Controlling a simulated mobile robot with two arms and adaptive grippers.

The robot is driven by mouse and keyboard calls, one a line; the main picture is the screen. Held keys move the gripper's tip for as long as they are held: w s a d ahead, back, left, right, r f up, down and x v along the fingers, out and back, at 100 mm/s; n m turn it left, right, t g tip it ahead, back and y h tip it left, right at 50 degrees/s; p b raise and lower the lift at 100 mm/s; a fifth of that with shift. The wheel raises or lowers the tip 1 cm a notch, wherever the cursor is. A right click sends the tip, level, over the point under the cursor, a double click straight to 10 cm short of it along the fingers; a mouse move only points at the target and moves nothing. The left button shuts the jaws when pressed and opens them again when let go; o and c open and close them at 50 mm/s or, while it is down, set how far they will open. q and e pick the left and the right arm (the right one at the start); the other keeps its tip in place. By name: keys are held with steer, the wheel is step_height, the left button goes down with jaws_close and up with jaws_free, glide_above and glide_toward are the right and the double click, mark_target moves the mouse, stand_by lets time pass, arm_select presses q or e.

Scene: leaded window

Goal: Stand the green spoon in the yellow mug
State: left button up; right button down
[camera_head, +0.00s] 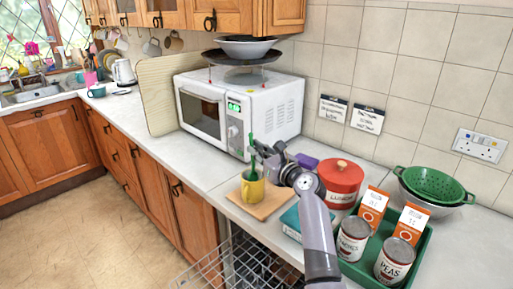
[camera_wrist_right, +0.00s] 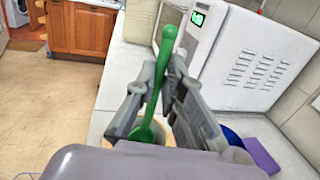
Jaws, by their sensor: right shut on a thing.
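The yellow mug (camera_head: 252,190) stands upright on a small wooden board on the counter. The green spoon (camera_head: 253,160) is nearly upright, its lower end at the mug's mouth; how deep it reaches is hard to tell. My right gripper (camera_head: 263,150) is shut on the spoon's upper part, above and slightly right of the mug. In the right wrist view the spoon (camera_wrist_right: 165,50) runs between the fingers (camera_wrist_right: 160,80), and the mug is mostly hidden behind the gripper. My left gripper is not in view.
The microwave (camera_head: 262,112) stands close behind the gripper. A red canister (camera_head: 341,180) and a green tray (camera_head: 415,262) with cans and cartons are to the right. The wooden board (camera_head: 272,206) lies near the counter's front edge, above an open wire rack (camera_head: 235,262).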

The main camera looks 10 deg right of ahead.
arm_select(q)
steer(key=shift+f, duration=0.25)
arm_select(e)
steer(key=shift+f, duration=0.45)
steer(key=c, duration=1.6)
jaws_free()
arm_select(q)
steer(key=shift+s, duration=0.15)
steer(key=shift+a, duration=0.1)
arm_select(e)
steer(key=shift+s, duration=0.1)
steer(key=v, duration=1.1)
steer(key=shift+s+d, duration=0.15)
steer(key=shift+s, duration=0.25)
steer(key=shift+f, duration=0.1)
